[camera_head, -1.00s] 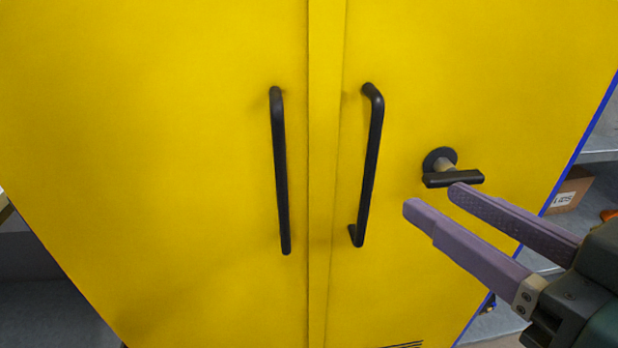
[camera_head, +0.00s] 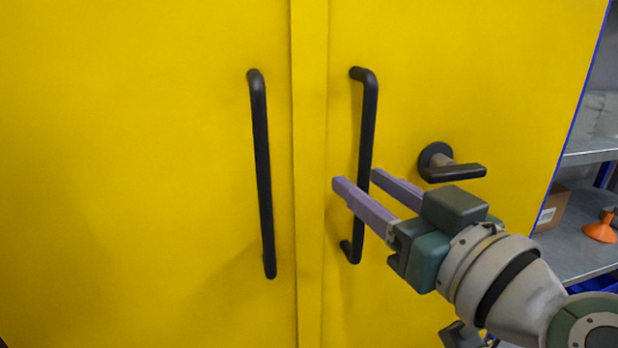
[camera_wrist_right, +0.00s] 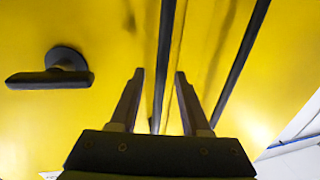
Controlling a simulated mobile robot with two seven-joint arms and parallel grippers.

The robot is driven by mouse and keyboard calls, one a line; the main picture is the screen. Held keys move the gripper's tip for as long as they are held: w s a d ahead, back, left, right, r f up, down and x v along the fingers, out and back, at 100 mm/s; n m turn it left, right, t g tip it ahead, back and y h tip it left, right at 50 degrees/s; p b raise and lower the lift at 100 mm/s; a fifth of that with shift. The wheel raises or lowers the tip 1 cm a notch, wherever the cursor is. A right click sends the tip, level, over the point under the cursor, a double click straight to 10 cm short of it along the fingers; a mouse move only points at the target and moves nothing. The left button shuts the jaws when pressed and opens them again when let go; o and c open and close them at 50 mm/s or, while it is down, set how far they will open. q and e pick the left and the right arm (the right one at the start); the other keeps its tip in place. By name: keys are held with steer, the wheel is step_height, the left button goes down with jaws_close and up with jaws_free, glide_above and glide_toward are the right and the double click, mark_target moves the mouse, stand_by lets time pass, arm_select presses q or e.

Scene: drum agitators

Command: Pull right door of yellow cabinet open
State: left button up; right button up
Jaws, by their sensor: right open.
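The yellow cabinet's right door (camera_head: 480,70) is closed, with a black vertical bar handle (camera_head: 367,120). My right gripper (camera_head: 356,179) is open at this handle, with one purple finger crossing in front of the bar and the other at its right side. In the right wrist view the handle (camera_wrist_right: 164,50) runs between the two spread fingers of the gripper (camera_wrist_right: 160,73). Whether a finger touches it I cannot tell. A black lever latch (camera_head: 452,170) sits to the right of the handle; it also shows in the wrist view (camera_wrist_right: 50,78). My left gripper is out of view.
The closed left door (camera_head: 130,150) has a matching black bar handle (camera_head: 262,170), close to the left of my right gripper. Grey shelves (camera_head: 575,250) with a cardboard box (camera_head: 552,207) and an orange funnel-like item (camera_head: 600,228) stand beyond the cabinet's right edge.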

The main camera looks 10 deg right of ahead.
steer(key=shift+x, duration=0.8)
steer(key=shift+s, duration=0.1)
jaws_close()
stand_by(0.8)
